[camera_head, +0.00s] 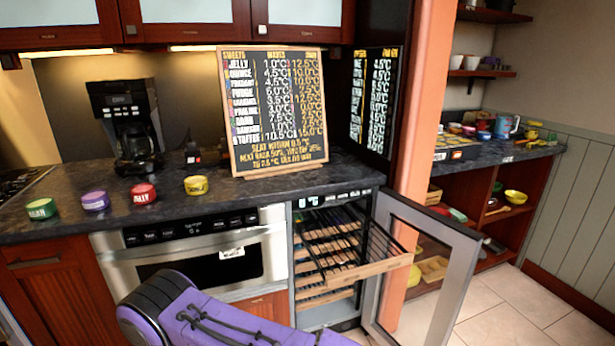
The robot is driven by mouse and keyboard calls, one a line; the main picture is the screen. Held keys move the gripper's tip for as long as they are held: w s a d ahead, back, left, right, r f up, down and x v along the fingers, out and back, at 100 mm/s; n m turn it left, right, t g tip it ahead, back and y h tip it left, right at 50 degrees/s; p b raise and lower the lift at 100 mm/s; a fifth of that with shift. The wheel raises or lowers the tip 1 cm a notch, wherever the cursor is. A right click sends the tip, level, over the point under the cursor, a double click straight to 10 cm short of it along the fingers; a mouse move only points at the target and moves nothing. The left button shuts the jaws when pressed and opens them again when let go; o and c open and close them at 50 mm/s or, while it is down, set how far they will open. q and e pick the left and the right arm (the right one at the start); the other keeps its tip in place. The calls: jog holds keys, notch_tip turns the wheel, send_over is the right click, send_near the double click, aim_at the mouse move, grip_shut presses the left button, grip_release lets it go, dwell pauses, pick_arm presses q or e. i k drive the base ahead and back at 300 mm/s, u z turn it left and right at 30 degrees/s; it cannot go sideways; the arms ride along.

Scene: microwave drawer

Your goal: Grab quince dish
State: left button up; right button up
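Several small labelled dishes stand in a row on the dark counter (60,215): a green dish (41,209), a purple dish (95,201), a red dish (143,194) whose label seems to read JELLY, and a yellow dish (196,185). The labels on the others are too small to read surely, so I cannot tell which one is the quince dish. Neither of my grippers is in view. A purple link of my own arm shows at the bottom, in front of the oven drawer.
A chalkboard (275,110) lists sweets with temperatures. A black coffee maker (127,125) stands behind the dishes. Below the counter, the cooler's glass door (455,265) is open, with a wooden-fronted rack (368,268) pulled out. An orange post (425,110) rises beside it.

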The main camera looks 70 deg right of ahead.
aim_at(196, 184)
jog(key=z, duration=2.1)
